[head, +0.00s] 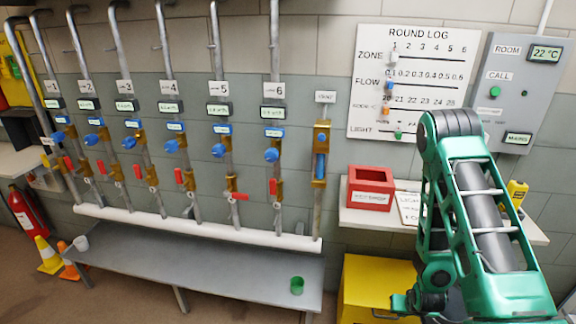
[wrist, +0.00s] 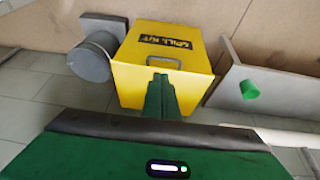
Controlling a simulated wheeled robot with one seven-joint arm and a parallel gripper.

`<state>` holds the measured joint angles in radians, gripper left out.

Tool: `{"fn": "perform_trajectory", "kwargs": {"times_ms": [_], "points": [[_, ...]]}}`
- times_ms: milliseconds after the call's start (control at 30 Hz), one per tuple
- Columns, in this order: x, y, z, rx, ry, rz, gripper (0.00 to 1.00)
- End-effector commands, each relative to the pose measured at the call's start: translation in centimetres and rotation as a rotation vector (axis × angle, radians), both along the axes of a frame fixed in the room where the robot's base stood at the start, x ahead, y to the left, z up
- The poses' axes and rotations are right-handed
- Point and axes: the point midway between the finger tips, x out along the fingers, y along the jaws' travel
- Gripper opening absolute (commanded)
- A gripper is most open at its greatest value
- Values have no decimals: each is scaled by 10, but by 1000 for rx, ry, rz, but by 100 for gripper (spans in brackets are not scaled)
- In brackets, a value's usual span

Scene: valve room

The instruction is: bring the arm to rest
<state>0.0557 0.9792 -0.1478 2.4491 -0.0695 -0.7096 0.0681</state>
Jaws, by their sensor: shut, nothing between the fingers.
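My arm (head: 480,210) is green with dark joints. It stands bent at the right of the head view, in front of the small wall shelf. Its upper joint is raised, and the lower end reaches down beside the yellow spill kit box (head: 375,285). In the wrist view my gripper (wrist: 161,78) is shut, with its green fingers together and nothing between them. The fingers point at the yellow spill kit (wrist: 165,60) and cover part of its front. I cannot tell whether they touch it.
The grey bench (head: 200,265) holds a green cup (head: 297,285) and a white cup (head: 82,243). A red box (head: 370,188) sits on the shelf (head: 365,217). Several valve pipes line the wall. Cones (head: 47,255) and a fire extinguisher (head: 27,213) stand at left.

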Motion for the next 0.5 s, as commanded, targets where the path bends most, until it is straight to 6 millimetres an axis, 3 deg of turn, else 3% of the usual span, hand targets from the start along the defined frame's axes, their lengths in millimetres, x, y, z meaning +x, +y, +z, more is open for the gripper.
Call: {"fn": "perform_trajectory", "kwargs": {"times_ms": [33,233,500], "points": [[6,-5,17,-3,2,-7,0],[8,-22,74,-14,53,-36,0],[-8,-42,153,-18,121,-87,0]]}}
